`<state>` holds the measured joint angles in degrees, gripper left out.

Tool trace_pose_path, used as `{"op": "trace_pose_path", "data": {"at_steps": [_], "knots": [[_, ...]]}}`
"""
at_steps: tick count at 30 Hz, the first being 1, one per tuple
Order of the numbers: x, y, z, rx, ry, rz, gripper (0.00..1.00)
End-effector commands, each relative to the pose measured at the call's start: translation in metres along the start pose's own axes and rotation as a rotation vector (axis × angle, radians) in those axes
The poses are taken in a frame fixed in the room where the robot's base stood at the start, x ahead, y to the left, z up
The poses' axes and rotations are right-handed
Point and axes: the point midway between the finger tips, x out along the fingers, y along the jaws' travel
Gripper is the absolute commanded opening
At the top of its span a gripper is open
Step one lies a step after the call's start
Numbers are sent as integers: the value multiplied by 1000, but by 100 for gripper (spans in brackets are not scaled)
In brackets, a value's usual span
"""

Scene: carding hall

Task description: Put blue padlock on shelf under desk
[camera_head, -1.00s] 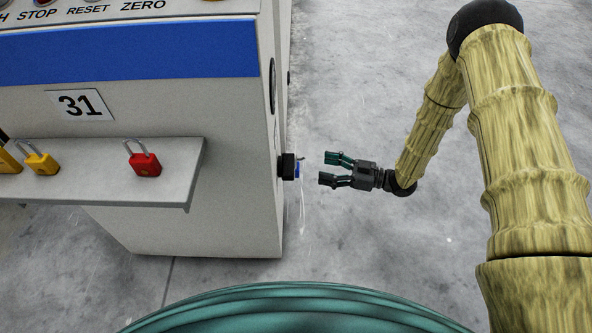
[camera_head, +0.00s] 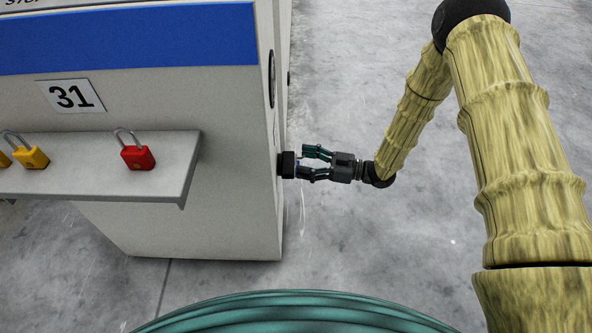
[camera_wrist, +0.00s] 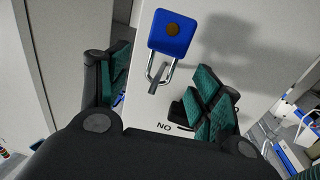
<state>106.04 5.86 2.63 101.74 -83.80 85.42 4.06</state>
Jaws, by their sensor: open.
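The blue padlock (camera_wrist: 173,34) shows in the wrist view, its shackle pointing towards my gripper and by a grey lever-like piece. In the head view only a sliver of blue (camera_head: 297,170) shows beside a black block (camera_head: 288,165) on the machine's side. My gripper (camera_wrist: 165,85) is open, its two dark green fingers on either side of the shackle area. I see no clear grip on the padlock. In the head view my gripper (camera_head: 305,163) is close against the black block. No shelf under a desk can be made out for certain.
A grey ledge (camera_head: 90,180) on the machine front holds a red padlock (camera_head: 137,157) and yellow padlocks (camera_head: 32,157). The machine's side wall (camera_head: 240,215) stands left of my gripper. Concrete floor (camera_head: 400,250) to the right is clear.

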Motion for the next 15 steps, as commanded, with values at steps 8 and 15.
{"op": "trace_pose_path", "data": {"at_steps": [8,15], "knots": [[33,0,6,-1,0,-1,65],[36,0,3,0,0,0,65]]}}
